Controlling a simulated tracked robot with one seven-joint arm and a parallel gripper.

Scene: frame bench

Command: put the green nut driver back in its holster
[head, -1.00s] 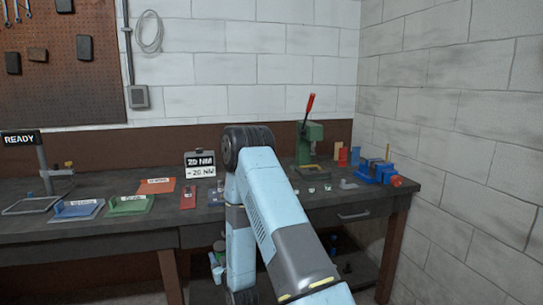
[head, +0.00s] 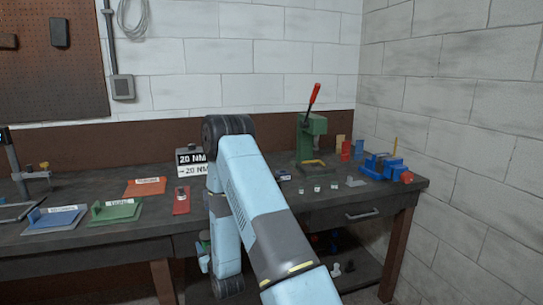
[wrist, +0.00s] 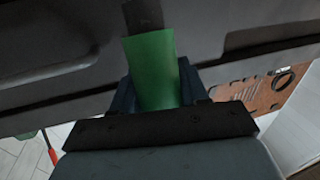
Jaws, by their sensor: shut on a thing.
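In the wrist view, my gripper (wrist: 155,92) is shut on a green thing, which looks like the handle of the green nut driver (wrist: 152,65). A dark part sticks out past its upper end; the rest is hidden by the fingers. In the head view my bent arm covers the middle of the bench, and I cannot make out the fingers or the held driver there. I cannot tell which thing on the bench is the holster.
The dark bench (head: 260,222) carries a green tray (head: 115,213), a blue tray (head: 54,219), an orange mat (head: 146,187), a 20 NM sign (head: 191,163), a green press (head: 311,138) with a red lever and a blue vise (head: 382,166). A shelf with small things lies below. A block wall stands right.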

